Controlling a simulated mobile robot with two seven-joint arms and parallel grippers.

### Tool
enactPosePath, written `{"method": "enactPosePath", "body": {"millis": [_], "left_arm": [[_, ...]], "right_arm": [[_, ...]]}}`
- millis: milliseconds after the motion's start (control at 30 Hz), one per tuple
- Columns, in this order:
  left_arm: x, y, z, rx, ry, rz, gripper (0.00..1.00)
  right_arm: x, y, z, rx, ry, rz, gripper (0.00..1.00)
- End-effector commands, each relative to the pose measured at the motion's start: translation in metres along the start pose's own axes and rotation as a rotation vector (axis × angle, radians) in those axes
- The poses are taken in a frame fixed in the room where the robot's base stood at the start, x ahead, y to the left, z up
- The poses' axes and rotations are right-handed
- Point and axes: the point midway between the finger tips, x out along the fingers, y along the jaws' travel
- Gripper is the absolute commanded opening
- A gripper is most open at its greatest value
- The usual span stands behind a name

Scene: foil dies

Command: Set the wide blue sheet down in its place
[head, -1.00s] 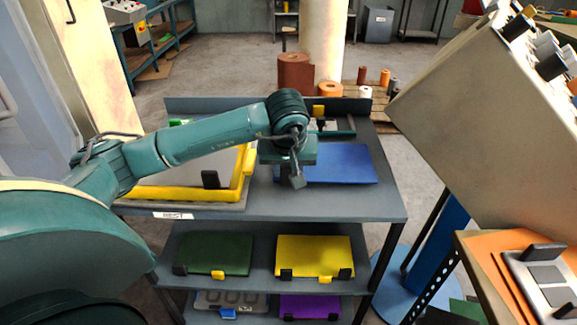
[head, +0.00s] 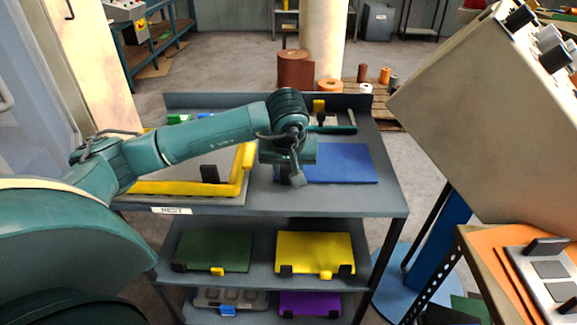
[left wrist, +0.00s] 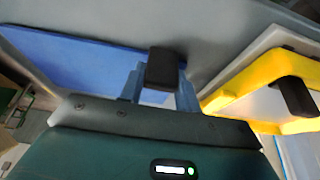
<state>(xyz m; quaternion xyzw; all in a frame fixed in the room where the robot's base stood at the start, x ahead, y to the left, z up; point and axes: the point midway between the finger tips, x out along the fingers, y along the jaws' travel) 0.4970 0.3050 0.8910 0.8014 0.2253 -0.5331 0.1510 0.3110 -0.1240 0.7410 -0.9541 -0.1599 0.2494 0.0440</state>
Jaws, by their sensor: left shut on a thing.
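The wide blue sheet (head: 345,165) is level over the right half of the cart's grey top (head: 385,200). I cannot tell whether it touches the top. It also shows at the upper left of the left wrist view (left wrist: 75,62). My left gripper (head: 292,178) is at the sheet's left edge. In the left wrist view its fingers (left wrist: 160,88) are shut on a black block (left wrist: 162,68) at that edge. The arm hides part of the sheet's left side in the head view. My right gripper is not in view.
A yellow-edged frame (head: 190,188) with a black block lies just left of the sheet. A green-handled tool (head: 335,128) lies behind it. Lower shelves hold a green sheet (head: 215,250), a yellow sheet (head: 315,252) and a purple sheet (head: 310,303). A large grey box (head: 490,130) is at right.

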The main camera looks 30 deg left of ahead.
Motion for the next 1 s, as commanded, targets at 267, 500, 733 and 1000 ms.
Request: {"method": "enactPosePath", "body": {"millis": [267,500,733,1000], "left_arm": [[0.005,0.0,0.001,-0.001,0.002,0.001,0.33],[0.004,0.0,0.002,-0.001,0.001,0.001,0.53],[0.005,0.0,0.002,0.0,-0.002,-0.001,0.58],[-0.01,0.001,0.001,0.001,0.002,0.002,0.58]], "right_arm": [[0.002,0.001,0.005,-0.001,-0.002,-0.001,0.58],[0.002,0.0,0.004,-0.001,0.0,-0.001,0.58],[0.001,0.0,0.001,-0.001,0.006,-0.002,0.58],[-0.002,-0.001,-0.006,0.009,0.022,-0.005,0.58]]}}
